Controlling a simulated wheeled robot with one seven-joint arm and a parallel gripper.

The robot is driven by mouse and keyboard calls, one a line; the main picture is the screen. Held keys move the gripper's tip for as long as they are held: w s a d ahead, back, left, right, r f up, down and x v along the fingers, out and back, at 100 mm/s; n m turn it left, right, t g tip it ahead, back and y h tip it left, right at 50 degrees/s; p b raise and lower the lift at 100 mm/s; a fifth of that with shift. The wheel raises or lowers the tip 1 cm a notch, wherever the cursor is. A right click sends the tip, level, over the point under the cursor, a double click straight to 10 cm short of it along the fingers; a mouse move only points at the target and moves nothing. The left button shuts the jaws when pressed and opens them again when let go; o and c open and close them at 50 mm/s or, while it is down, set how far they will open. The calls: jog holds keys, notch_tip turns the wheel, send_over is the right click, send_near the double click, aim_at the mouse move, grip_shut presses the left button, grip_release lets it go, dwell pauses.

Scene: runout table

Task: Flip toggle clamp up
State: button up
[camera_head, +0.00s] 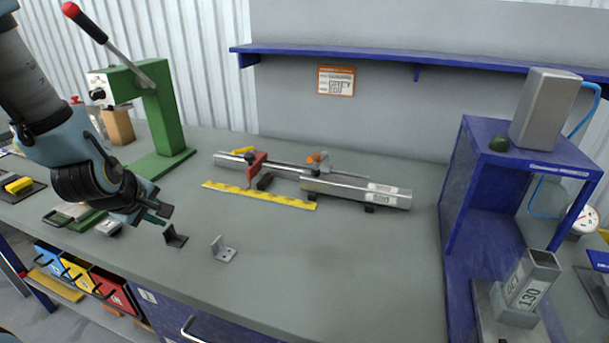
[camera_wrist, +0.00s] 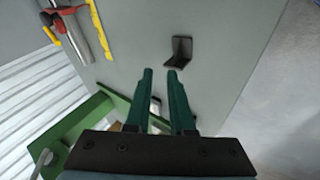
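My gripper (camera_head: 152,220) is above the left part of the bench, close to a black angle bracket (camera_head: 175,236). In the wrist view its green fingers (camera_wrist: 160,78) are apart with nothing held between them, and the bracket (camera_wrist: 180,52) lies beyond the tips. A small orange-handled piece (camera_head: 317,157), which looks like the toggle clamp, sits on the rail fixture at the bench's middle, well right of my gripper. It is too small to tell its handle position surely.
A green press (camera_head: 165,115) with a red-knobbed lever stands behind my arm. A yellow scale (camera_head: 258,195) lies before the fixture. A silver bracket (camera_head: 222,249) is on the bench. A blue stand (camera_head: 480,150) is at right. The bench front is mostly clear.

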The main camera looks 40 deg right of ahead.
jog(key=s+d+f+n+h+b, duration=0.1)
jog(key=d+n, duration=0.1)
jog(key=d, duration=0.2)
jog(key=s+d+f+n+h+b, duration=0.1)
jog(key=s+d+n+h, duration=0.1)
jog(key=d, duration=0.3)
jog(key=s+d+n+h+b, duration=0.1)
jog(key=s+d+n+h, duration=0.1)
jog(key=d, duration=0.3)
jog(key=shift+s+d+f+t, duration=0.2)
jog(key=shift+f+t, duration=0.1)
jog(key=shift+f, duration=0.1)
grip_shut()
jog(key=s+d+n+h+b, duration=0.2)
jog(key=d, duration=0.1)
jog(key=s+d+n+h+b, duration=0.1)
jog(key=shift+s+d+f+n, duration=0.2)
jog(key=shift+d+f+n, duration=0.1)
jog(key=shift+f, duration=0.1)
jog(key=s+d+n+b, duration=0.1)
jog(key=s+d+n+h+b, duration=0.1)
jog(key=n, duration=0.1)
jog(key=s+d+n+t+h, duration=0.1)
jog(key=n, duration=0.1)
jog(key=shift+s+d+r+b, duration=0.1)
jog(key=shift+s+r+b, duration=0.2)
jog(key=shift+r+b, duration=0.1)
jog(key=shift+s+d+r+n+t+h, duration=0.3)
jog(key=shift+n+h, duration=0.3)
jog(key=shift+n, duration=0.3)
